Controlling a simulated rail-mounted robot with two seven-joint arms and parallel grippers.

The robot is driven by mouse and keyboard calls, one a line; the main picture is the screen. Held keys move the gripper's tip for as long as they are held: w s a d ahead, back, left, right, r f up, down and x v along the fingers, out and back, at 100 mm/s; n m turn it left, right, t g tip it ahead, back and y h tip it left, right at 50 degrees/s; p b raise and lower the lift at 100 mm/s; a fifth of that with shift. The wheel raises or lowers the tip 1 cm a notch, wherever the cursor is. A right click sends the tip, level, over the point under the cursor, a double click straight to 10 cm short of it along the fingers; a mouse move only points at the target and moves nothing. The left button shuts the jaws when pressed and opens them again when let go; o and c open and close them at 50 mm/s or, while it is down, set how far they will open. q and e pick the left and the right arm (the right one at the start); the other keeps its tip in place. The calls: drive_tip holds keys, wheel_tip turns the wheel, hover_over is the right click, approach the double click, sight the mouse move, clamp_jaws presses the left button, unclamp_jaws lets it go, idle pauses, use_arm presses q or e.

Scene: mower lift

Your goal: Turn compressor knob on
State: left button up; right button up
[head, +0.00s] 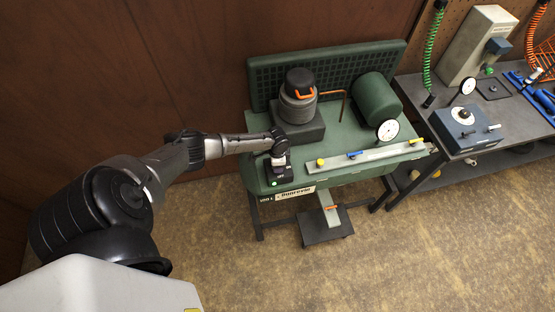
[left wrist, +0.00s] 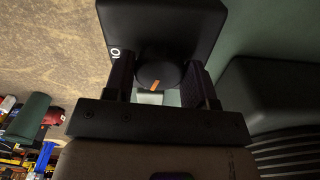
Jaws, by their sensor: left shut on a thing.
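The compressor knob (left wrist: 160,72) is round and dark with an orange mark, and sits on a black switch box (left wrist: 162,25). White lettering shows on the box left of the knob. In the head view the switch box (head: 279,178) stands at the front left corner of the green bench, with a small green light on it. My left gripper (head: 279,158) is over the box from above. In the left wrist view the fingers of this gripper (left wrist: 160,82) are on both sides of the knob, shut on it. My right gripper is not in view.
The green bench (head: 339,170) carries a dark ribbed cylinder with an orange handle (head: 298,98), a green tank (head: 375,98), a dial gauge (head: 387,130) and a rail with coloured valves (head: 370,157). A grey bench (head: 462,145) stands to the right. The floor in front is mostly clear.

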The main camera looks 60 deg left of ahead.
use_arm(q)
drive_tip(key=n+p, duration=0.1)
drive_tip(key=n, duration=0.2)
drive_tip(key=shift+r+p, duration=0.1)
drive_tip(key=shift+p, duration=0.25)
drive_tip(key=shift+d, duration=0.1)
drive_tip(key=shift+n, duration=0.4)
drive_tip(key=o, duration=0.9)
